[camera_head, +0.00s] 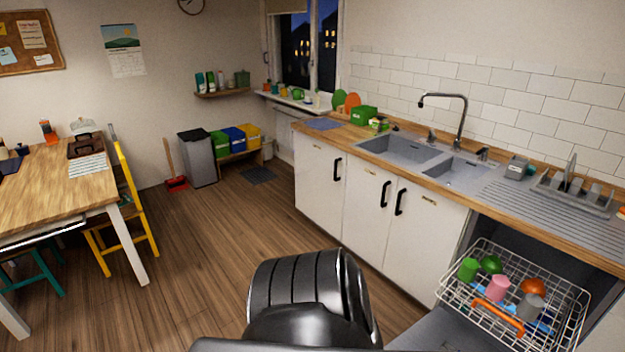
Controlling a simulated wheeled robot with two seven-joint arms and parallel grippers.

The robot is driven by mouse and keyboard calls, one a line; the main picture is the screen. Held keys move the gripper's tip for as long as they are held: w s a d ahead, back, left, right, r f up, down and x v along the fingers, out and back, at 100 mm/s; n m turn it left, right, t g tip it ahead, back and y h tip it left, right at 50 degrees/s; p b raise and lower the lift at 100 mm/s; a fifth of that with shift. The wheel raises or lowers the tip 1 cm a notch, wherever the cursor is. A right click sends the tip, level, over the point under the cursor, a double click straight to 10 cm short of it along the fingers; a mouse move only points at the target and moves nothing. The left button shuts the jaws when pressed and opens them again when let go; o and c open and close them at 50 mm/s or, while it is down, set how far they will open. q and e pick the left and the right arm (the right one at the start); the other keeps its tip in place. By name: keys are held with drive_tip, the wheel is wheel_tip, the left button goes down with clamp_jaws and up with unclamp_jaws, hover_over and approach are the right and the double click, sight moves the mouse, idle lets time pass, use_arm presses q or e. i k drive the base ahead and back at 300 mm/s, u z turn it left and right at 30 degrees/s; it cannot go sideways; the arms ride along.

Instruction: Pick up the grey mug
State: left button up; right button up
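The grey mug (531,308) stands in the white wire dishwasher rack (449,295) at the lower right. It is at the right front of the rack, beside the pink mug (498,289) and in front of an orange bowl-like item (534,287). Its handle is too small to make out. Neither of my grippers is in view. A dark ridged part, apparently of my own arm, fills the bottom middle.
A green cup (468,269) and a green rounded item (491,264) are also in the rack. The worktop with the sink (400,150) runs above. A table (50,195) and yellow chair (130,210) stand left, with clear floor between.

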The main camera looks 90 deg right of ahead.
sight(529, 310)
drive_tip(key=i, duration=1)
drive_tip(key=z, duration=5.5)
drive_tip(key=i, duration=1.65)
drive_tip(key=z, duration=0.05)
